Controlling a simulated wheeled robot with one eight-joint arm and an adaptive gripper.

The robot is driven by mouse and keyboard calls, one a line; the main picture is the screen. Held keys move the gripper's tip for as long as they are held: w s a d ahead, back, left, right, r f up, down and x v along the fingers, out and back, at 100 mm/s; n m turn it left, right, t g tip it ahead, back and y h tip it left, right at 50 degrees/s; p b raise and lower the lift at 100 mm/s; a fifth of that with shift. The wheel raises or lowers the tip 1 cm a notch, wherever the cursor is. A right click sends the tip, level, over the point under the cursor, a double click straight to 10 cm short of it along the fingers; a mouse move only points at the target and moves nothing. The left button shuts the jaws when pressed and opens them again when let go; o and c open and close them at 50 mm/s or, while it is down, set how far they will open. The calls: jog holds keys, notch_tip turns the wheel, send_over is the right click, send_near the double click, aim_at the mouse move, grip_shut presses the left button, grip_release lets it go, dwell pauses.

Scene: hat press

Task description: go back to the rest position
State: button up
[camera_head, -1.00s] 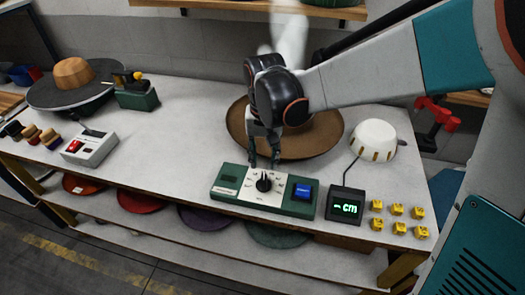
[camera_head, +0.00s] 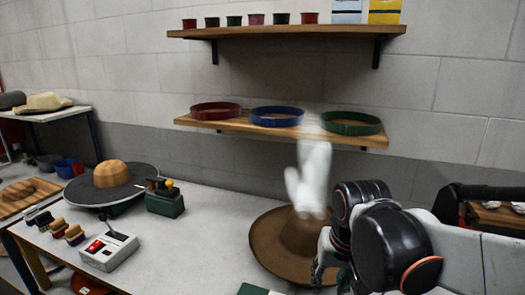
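My gripper (camera_head: 328,276) is at the lower right of the head view, beside the brown hat (camera_head: 270,243) on the workbench. Its fingers point down and are partly cut off by the bottom edge of the picture, so their opening is hard to judge. My arm's black wrist joints cover the right part of the hat. A white steam-like plume (camera_head: 311,175) stands over the hat. A corner of the green control box (camera_head: 254,290) shows at the bottom edge.
A round dark stand with a wooden block (camera_head: 110,174), a green box (camera_head: 164,203) and a grey switch box (camera_head: 108,251) stand on the bench's left. A shelf holds red, blue (camera_head: 276,117) and green rings. Small pots line the upper shelf (camera_head: 290,32).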

jog(key=s+d+r+n+t, duration=0.1)
jog(key=s+d+t, duration=0.3)
jog(key=s, duration=0.4)
jog(key=shift+s+d+r, duration=0.3)
jog(key=shift+d+r, duration=0.1)
jog(key=shift+d, duration=0.4)
